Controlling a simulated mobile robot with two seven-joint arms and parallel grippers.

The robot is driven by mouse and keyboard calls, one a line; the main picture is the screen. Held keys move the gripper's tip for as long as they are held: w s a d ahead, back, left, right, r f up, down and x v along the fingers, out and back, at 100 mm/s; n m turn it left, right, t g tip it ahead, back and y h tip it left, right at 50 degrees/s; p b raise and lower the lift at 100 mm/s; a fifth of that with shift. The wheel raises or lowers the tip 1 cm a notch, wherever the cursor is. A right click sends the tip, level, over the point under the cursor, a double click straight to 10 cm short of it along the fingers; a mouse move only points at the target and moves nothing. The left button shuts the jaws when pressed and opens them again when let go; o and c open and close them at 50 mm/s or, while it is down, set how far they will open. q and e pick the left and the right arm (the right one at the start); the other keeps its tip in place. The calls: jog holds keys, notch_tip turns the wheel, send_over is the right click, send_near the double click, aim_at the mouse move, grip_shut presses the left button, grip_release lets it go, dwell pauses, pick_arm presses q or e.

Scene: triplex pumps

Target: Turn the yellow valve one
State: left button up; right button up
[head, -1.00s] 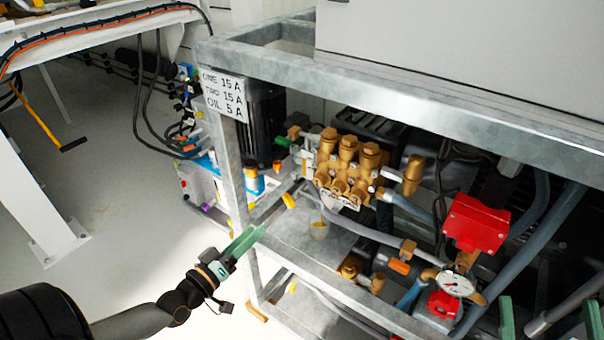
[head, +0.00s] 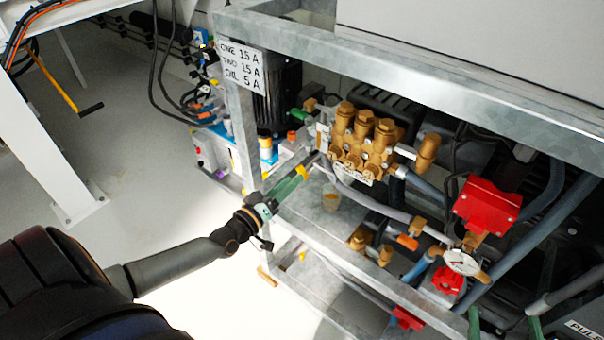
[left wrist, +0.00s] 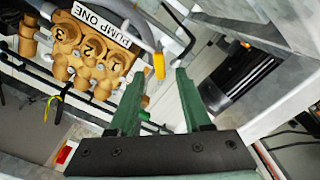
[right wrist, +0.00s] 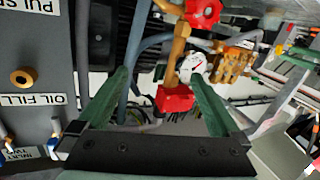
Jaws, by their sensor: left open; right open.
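The yellow valve handle (head: 301,172) is a small yellow lever on a pipe at the left of the brass pump (head: 360,145). In the left wrist view the yellow handle (left wrist: 159,66) stands upright between the fingertips of my left gripper (left wrist: 160,74), with gaps on both sides. My left gripper (head: 297,181) is open and reaches into the frame at the handle; the head view partly overlaps the two. The pump's plate reads PUMP ONE in the left wrist view. My right gripper (right wrist: 160,73) is open and empty, low at the right in the head view (head: 503,320).
A galvanised frame post (head: 243,135) stands just left of my left gripper, with a rail (head: 350,270) below. A red box (head: 486,206) and a gauge (head: 461,262) are further right. Another red part (right wrist: 176,99) appears between my right fingers in the right wrist view.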

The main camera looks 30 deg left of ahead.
aim_at(302, 172)
pick_arm(q)
jog(key=w, duration=0.3)
jog(key=w+b, duration=0.1)
jog(key=w, duration=0.1)
jog(key=shift+w+d, duration=0.2)
jog(key=shift+d, duration=0.05)
pick_arm(e)
notch_tip(302, 172, up, 8)
jog(key=n+t+y, duration=0.1)
jog(key=t+y, duration=0.1)
jog(key=t, duration=0.1)
jog(key=shift+s+a+r+n, duration=0.15)
jog(key=shift+a+n, duration=0.05)
jog(key=shift+n, duration=0.2)
pick_arm(q)
grip_shut()
